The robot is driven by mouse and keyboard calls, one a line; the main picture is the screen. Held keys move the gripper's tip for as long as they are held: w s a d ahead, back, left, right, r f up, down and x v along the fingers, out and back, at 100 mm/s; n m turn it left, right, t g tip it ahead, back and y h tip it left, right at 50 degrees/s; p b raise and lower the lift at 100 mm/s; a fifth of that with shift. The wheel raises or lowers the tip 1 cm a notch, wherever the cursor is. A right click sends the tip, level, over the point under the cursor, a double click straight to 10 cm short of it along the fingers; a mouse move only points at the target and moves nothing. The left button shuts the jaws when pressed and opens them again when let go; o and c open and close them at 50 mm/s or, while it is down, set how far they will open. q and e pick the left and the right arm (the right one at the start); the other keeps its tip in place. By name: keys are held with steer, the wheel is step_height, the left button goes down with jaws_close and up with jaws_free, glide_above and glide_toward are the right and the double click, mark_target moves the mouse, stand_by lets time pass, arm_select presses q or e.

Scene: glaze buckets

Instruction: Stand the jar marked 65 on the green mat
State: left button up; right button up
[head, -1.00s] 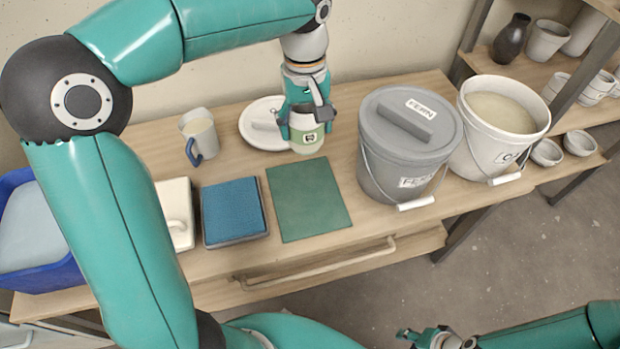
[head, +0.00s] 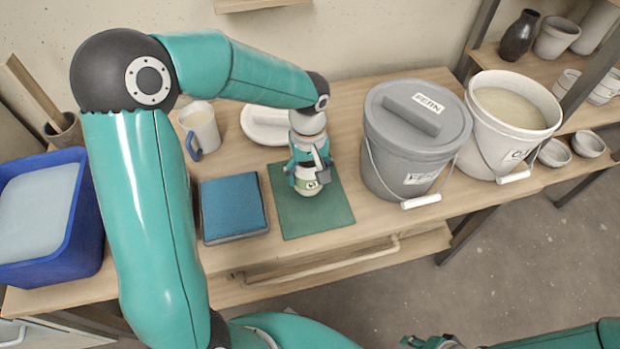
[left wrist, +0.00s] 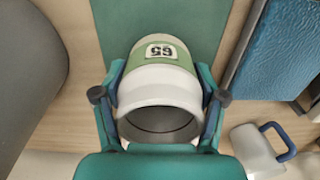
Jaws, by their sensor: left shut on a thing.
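The jar marked 65 (head: 309,187) is white with a green band and sits between the fingers of my left gripper (head: 308,176). In the left wrist view the jar (left wrist: 160,85) shows its 65 label and open mouth, with a finger of the gripper (left wrist: 161,98) on each side. The jar looks about upright over the green mat (head: 330,210); I cannot tell whether its base touches the mat. The mat (left wrist: 120,22) also shows in the left wrist view. My right gripper (head: 428,342) is cut off at the bottom edge, its jaws unclear.
A grey lidded FERN bucket (head: 413,140) stands right of the mat, with a white bucket (head: 540,137) beyond. A blue block (head: 233,208) lies left of the mat. A mug (head: 203,128) and white plate (head: 255,133) are behind. A blue tub (head: 75,225) is far left.

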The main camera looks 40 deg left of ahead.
arm_select(q)
steer(key=shift+f, duration=1.1)
steer(key=shift+f, duration=0.1)
steer(key=o, duration=1.8)
steer(key=shift+c, duration=0.2)
steer(key=shift+r, duration=0.4)
step_height(320, 180, up, 12)
steer(key=p, duration=0.1)
steer(key=shift+f+p, duration=0.25)
steer(key=shift+p, duration=0.05)
